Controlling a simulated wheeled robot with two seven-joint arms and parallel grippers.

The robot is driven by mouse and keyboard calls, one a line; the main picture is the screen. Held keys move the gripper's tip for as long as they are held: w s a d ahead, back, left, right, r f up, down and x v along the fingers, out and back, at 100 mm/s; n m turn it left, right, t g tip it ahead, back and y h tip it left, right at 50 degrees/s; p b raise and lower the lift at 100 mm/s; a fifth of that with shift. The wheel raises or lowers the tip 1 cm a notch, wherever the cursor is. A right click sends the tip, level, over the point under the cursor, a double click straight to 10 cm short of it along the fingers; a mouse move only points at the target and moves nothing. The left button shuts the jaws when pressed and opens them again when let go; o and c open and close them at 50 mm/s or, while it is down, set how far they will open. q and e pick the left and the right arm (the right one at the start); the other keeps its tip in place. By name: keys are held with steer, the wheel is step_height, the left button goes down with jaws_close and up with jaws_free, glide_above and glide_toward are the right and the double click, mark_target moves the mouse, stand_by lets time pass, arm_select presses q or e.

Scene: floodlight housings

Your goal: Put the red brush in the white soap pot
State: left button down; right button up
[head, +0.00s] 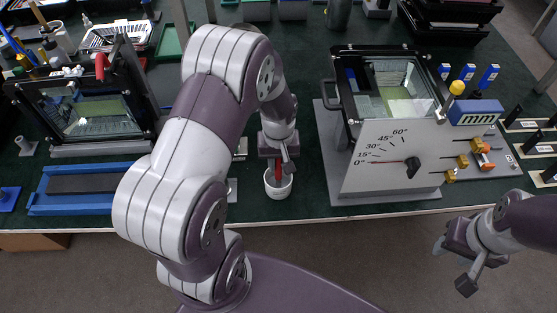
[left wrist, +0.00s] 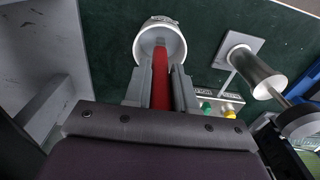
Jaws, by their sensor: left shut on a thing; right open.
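The white soap pot (head: 278,188) stands upright on the dark green bench top near its front edge, and it also shows in the left wrist view (left wrist: 148,43). My left gripper (head: 276,160) is right above the pot, pointing down. It is shut on the red brush (left wrist: 160,85), whose red body runs between the fingers toward the pot mouth. In the head view the red of the brush shows at the pot opening. Whether its lower end touches the pot bottom cannot be told. My right gripper (head: 454,265) is open and empty, off the bench's front edge at lower right.
A grey fixture with an angle scale (head: 385,165) stands right of the pot. In the left wrist view a metal cylinder (left wrist: 257,72) and green and yellow buttons (left wrist: 218,108) are close by.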

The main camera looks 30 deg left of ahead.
arm_select(q)
steer(key=c, duration=0.9)
jaws_free()
steer(key=shift+f, duration=0.1)
steer(key=shift+c, duration=0.2)
step_height(320, 180, up, 12)
steer(key=shift+s+f, duration=0.1)
steer(key=s+d+m+t, duration=0.1)
steer(key=s+d+m, duration=0.4)
steer(key=s, duration=0.3)
steer(key=shift+s+f+m, duration=0.25)
steer(key=shift+f+m, duration=0.05)
steer(key=shift+m, duration=0.5)
